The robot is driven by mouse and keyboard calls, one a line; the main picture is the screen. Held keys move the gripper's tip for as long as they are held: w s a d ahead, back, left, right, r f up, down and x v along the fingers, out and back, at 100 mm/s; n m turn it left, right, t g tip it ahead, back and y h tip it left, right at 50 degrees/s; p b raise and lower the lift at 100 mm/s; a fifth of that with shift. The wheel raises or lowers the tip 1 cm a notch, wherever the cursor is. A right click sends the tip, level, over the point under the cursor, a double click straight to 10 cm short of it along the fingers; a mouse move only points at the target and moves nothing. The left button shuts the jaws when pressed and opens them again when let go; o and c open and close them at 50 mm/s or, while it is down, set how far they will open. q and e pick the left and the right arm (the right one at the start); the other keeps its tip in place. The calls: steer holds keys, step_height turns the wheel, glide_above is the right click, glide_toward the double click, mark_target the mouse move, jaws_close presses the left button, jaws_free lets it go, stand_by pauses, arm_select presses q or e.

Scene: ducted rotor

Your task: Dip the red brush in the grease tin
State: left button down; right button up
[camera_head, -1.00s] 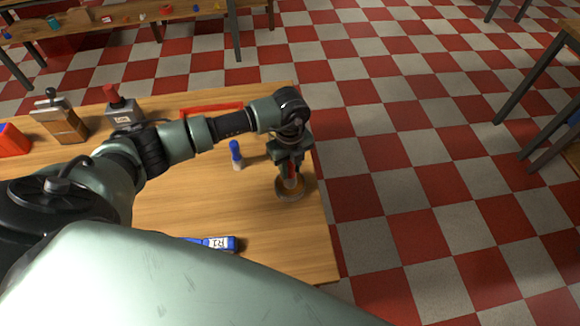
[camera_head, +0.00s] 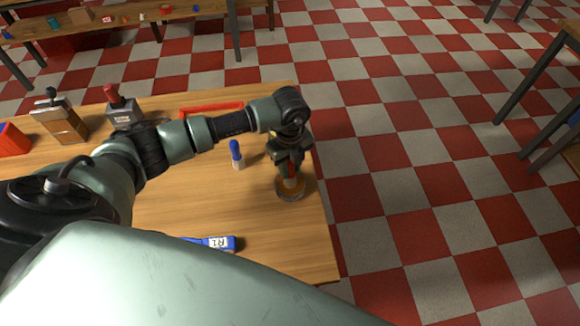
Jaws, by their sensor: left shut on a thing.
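My left gripper (camera_head: 290,172) is shut on the red brush (camera_head: 292,171) near the right edge of the wooden table. The brush points down, and only a small red part shows between the fingers. The grease tin (camera_head: 290,194) is a round, shallow metal tin with an amber inside, standing right below the gripper. The brush's lower end is at or in the tin's opening; I cannot tell how deep it reaches. My right gripper is not in view.
A blue-capped small bottle (camera_head: 236,156) stands left of the tin. A blue labelled device (camera_head: 214,243) lies at the front, partly behind my arm.

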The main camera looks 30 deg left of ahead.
arm_select(q)
steer(key=shift+r+p, duration=2.65)
steer(key=shift+r, duration=0.85)
